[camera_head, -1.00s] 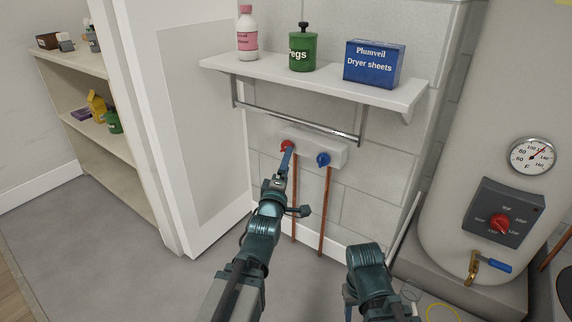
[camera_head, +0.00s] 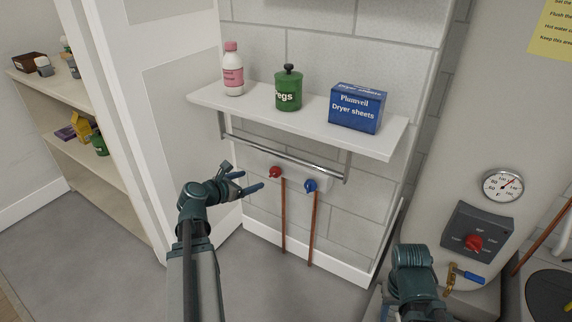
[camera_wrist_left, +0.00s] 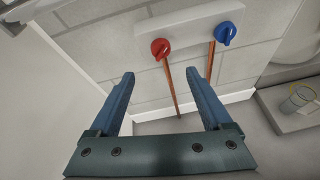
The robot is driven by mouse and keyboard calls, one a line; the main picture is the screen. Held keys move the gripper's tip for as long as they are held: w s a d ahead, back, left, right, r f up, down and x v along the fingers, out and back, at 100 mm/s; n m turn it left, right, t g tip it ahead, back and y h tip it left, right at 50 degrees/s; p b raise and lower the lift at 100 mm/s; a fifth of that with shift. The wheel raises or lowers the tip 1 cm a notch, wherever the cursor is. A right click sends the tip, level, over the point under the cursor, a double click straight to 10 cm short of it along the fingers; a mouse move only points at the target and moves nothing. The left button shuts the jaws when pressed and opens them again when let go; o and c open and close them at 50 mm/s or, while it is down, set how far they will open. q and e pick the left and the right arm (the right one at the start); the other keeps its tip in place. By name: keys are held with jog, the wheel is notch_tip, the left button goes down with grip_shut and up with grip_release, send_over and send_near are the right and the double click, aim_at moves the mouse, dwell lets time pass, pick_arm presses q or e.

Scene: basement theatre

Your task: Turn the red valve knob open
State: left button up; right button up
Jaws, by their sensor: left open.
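The red valve knob (camera_head: 275,172) sits on the left of a white wall plate above a copper pipe; it also shows in the left wrist view (camera_wrist_left: 160,48). The blue valve knob (camera_head: 310,185) is to its right, and also shows in the left wrist view (camera_wrist_left: 226,33). My left gripper (camera_head: 253,180) is open and empty, to the left of the red knob and apart from it. In the left wrist view, its two fingers (camera_wrist_left: 161,82) point towards the plate, with the red knob beyond them. My right arm shows at the lower right; its fingers cannot be made out.
A white shelf (camera_head: 210,100) with a hanging rail (camera_head: 262,148) is above the knobs, holding a pink bottle (camera_head: 232,75), green tin (camera_head: 288,92) and blue box (camera_head: 356,108). A door stands left. A heater with a red dial (camera_head: 474,243) stands right.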

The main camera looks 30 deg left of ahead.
aim_at(273, 172)
pick_arm(q)
jog(key=b+x, duration=0.5)
jog(key=x, duration=0.7)
jog(key=shift+w+d+f, duration=0.1)
jog(key=shift+w+f, duration=0.05)
jog(key=shift+f, duration=0.05)
jog(key=shift+w+d+f, duration=0.15)
jog(key=shift+w+f, duration=0.05)
jog(key=shift+w, duration=0.45)
grip_shut()
